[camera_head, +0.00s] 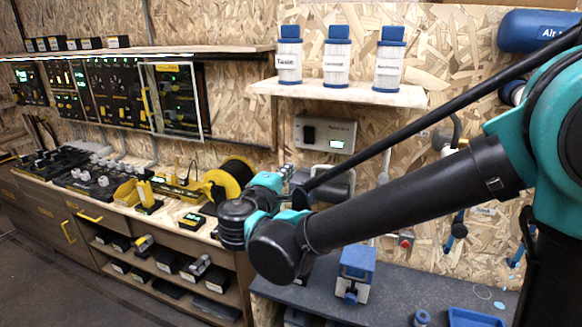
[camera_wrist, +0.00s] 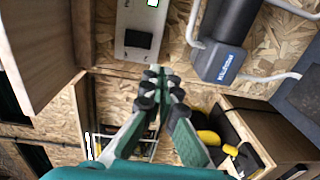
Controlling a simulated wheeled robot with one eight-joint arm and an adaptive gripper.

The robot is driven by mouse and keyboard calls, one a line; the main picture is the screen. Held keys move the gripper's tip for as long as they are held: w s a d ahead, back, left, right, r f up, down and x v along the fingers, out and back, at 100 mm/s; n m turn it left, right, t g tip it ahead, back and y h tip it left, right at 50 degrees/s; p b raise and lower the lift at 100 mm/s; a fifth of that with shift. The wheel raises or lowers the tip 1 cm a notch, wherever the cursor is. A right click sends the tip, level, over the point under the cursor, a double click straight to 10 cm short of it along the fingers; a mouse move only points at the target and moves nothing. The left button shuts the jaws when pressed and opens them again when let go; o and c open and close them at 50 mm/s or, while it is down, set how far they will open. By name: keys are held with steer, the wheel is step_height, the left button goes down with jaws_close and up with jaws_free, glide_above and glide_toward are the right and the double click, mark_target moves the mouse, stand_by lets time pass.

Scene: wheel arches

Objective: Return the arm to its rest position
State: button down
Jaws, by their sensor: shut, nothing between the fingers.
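My arm, teal and black, reaches in from the right of the head view, with its forearm extended leftward over the bench. Its wrist (camera_head: 245,215) hangs near the middle, in front of the gap between the left counter and the grey bench. In the head view my gripper is mostly hidden behind the wrist. In the wrist view my gripper (camera_wrist: 164,75) shows its green and black fingers drawn together at the tips, with nothing between them. The fingertips point toward the chipboard wall below a grey panel.
A grey bench (camera_head: 385,300) with a blue-topped device (camera_head: 356,268) lies below the forearm. A shelf (camera_head: 345,93) with several blue-capped canisters is above. A black-and-yellow spool (camera_head: 232,176) stands close left of the wrist. A dark blue device (camera_wrist: 222,50) is right of the fingers.

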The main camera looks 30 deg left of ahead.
stand_by(0.4)
steer(key=w+d+f+m+g+h, duration=0.25)
steer(key=w+d+f, duration=0.2)
steer(key=d, duration=0.65)
steer(key=w+d+f+m+g+h, duration=0.1)
steer(key=w+d+f+m+g, duration=0.3)
steer(key=d, duration=0.6)
steer(key=w+d+f+m+g+h, duration=0.15)
steer(key=w+d+f, duration=0.35)
steer(key=d, duration=0.6)
steer(key=s+d+f+m+g+y, duration=0.1)
steer(key=s+d+f+m+g, duration=0.1)
steer(key=s+d+f+m, duration=0.3)
steer(key=s+d+f+m+g+y, duration=0.2)
steer(key=s+d+f+m, duration=0.4)
steer(key=d, duration=0.8)
steer(key=s+f+g, duration=0.1)
steer(key=s+f, duration=0.1)
steer(key=s, duration=0.1)
steer(key=shift+s, duration=0.25)
